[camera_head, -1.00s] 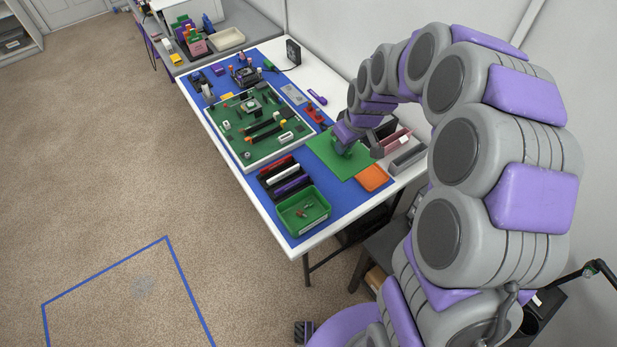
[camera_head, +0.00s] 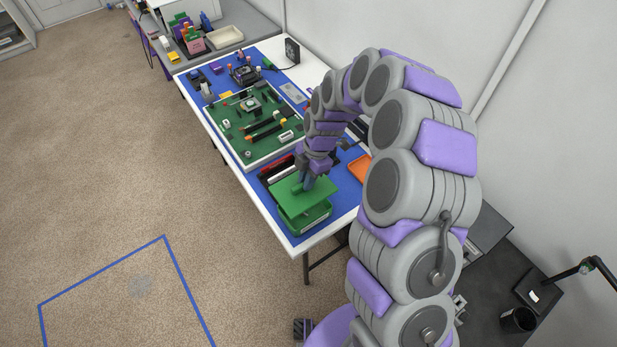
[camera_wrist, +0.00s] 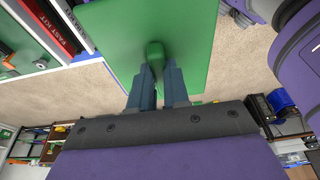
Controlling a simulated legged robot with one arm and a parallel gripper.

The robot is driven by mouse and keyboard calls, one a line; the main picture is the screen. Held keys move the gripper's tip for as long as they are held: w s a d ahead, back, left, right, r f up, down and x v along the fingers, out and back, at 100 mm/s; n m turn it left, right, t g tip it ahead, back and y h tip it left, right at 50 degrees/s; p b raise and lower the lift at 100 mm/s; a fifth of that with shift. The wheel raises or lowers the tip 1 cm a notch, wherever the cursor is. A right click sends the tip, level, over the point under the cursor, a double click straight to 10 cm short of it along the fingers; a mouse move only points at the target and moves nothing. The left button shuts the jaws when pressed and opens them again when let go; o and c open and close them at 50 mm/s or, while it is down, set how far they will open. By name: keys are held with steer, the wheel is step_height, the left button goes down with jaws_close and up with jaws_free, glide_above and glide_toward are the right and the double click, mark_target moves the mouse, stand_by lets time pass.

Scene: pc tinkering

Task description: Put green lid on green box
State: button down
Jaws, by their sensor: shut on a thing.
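The green lid (camera_head: 312,197) is a flat square plate with a knob. My gripper (camera_head: 302,185) is shut on its knob. In the wrist view the two fingers of my gripper (camera_wrist: 156,75) close around the knob, and the lid (camera_wrist: 185,30) fills the upper middle. The green box (camera_head: 306,224) stands on the blue mat at the table's near corner. The lid is over the box and hides most of its opening. The lid looks slightly askew to the box, and I cannot tell whether they touch.
The table's white near edge (camera_head: 320,239) is close to the box. Dark cases with red and white spines (camera_head: 278,170) lie just behind the box. An orange lid (camera_head: 359,169) lies to the right, partly behind my arm. A large green circuit board (camera_head: 262,150) covers the table's middle.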

mark_target(307, 193)
steer(key=shift+a, duration=0.65)
steer(key=shift+d, duration=0.45)
steer(key=shift+d+f+b, duration=0.35)
steer(key=shift+d+b, duration=0.1)
steer(key=shift+d, duration=0.35)
steer(key=shift+d+f, duration=0.1)
steer(key=shift+f, duration=0.25)
steer(key=f, duration=0.1)
steer(key=a+f+b, duration=0.1)
steer(key=f, duration=0.1)
steer(key=a+f+b, duration=0.1)
steer(key=shift+a+f, duration=0.1)
steer(key=shift+f, duration=0.3)
steer(key=shift+f+b, duration=0.8)
steer(key=shift+f, duration=0.05)
steer(key=shift+b, duration=0.35)
steer(key=shift+d, duration=0.2)
steer(key=shift+d+r, duration=0.1)
steer(key=shift+d, duration=0.15)
